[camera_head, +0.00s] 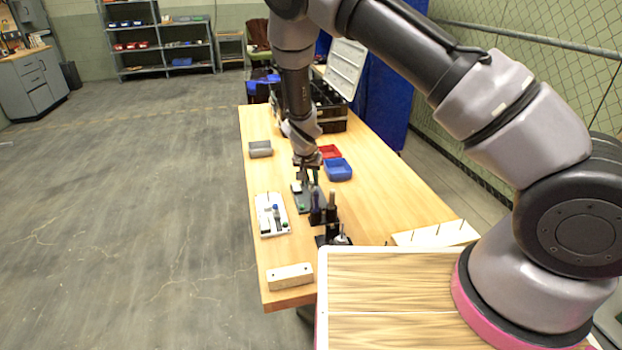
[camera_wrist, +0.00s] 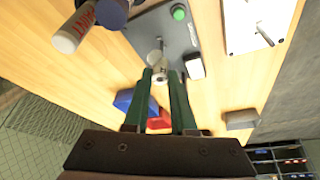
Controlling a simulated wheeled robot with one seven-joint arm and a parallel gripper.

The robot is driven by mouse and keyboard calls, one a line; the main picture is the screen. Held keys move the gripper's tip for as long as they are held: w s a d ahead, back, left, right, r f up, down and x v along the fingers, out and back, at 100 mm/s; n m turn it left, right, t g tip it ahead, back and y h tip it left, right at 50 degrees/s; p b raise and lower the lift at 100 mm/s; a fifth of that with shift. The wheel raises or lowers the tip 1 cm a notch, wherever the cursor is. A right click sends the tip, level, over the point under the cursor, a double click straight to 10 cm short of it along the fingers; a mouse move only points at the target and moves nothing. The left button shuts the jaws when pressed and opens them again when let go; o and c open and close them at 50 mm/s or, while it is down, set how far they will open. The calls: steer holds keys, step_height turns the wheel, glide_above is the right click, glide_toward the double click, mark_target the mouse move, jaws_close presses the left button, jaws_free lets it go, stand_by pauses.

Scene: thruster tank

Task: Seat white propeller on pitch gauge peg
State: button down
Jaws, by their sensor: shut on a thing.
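My gripper (camera_wrist: 163,74) points down over the dark grey plate (camera_wrist: 140,28); it also shows in the head view (camera_head: 308,172). Its two green fingers are shut on a small pale thing (camera_wrist: 158,59), seemingly the white propeller, right at the fingertips. The fingers cover part of it, and I cannot tell whether it touches anything below. The dark plate bears a green button (camera_wrist: 179,12) and a white block (camera_wrist: 194,67). A white board (camera_wrist: 240,22) with a thin upright peg (camera_wrist: 265,35) lies beside it. Which fixture is the pitch gauge is not clear.
Dark bottle-like items (camera_head: 331,208) stand close in front of my gripper. A blue bin (camera_head: 338,170) and a red bin (camera_head: 329,151) lie behind it. The table's right middle is clear.

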mark_target(311, 189)
steer(key=shift+f, duration=0.75)
steer(key=shift+f, duration=0.35)
steer(key=shift+f, duration=0.15)
stand_by(0.4)
steer(key=shift+f, duration=0.35)
steer(key=shift+f, duration=0.65)
stand_by(0.4)
steer(key=c, duration=0.7)
jaws_free()
steer(key=shift+o, duration=0.2)
steer(key=shift+r, duration=0.1)
